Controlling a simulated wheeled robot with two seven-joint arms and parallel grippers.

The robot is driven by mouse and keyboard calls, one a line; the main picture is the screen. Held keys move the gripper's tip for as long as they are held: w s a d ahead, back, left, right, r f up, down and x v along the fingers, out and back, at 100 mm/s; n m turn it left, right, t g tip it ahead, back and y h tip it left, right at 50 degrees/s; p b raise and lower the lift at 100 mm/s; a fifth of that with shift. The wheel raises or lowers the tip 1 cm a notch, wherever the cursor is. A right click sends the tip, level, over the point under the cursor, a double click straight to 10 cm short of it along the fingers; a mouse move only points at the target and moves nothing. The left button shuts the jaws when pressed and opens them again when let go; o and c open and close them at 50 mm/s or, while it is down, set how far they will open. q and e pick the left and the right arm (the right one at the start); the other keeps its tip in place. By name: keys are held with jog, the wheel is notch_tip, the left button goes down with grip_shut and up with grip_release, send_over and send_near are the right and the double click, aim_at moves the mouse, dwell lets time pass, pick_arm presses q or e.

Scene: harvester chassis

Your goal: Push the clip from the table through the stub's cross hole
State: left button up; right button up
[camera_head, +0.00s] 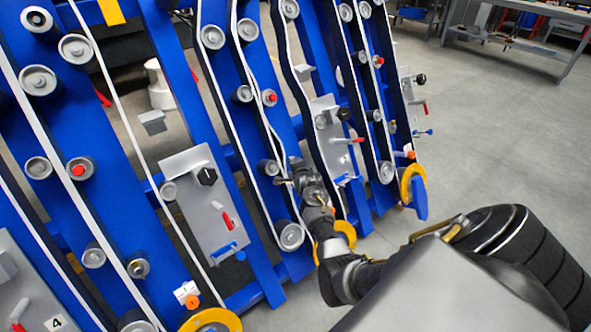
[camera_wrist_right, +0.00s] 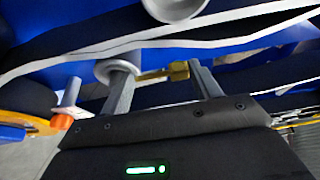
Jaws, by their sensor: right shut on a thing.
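My right gripper (camera_head: 292,175) reaches in among the belts and rollers of the blue chassis. In the right wrist view its two fingers (camera_wrist_right: 163,76) stand apart with a small brass-coloured piece between them, which looks like the clip (camera_wrist_right: 178,71). The gripper is shut on it. A pale grey flanged round part, perhaps the stub (camera_wrist_right: 104,70), shows right by the left finger and is partly hidden by it. I cannot see a cross hole, nor whether the clip touches the stub. My left gripper is not in view.
The blue chassis (camera_head: 260,243) carries several rollers and white-edged belts close around the gripper. A grey panel (camera_head: 203,205) with a black knob and red handle is to the left. A grey table (camera_head: 512,43) stands at the back right. The floor between is clear.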

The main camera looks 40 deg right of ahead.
dwell(0.4)
jog(key=shift+s+f, duration=0.15)
jog(key=shift+f, duration=0.1)
dwell(0.3)
jog(key=shift+s+f, duration=0.15)
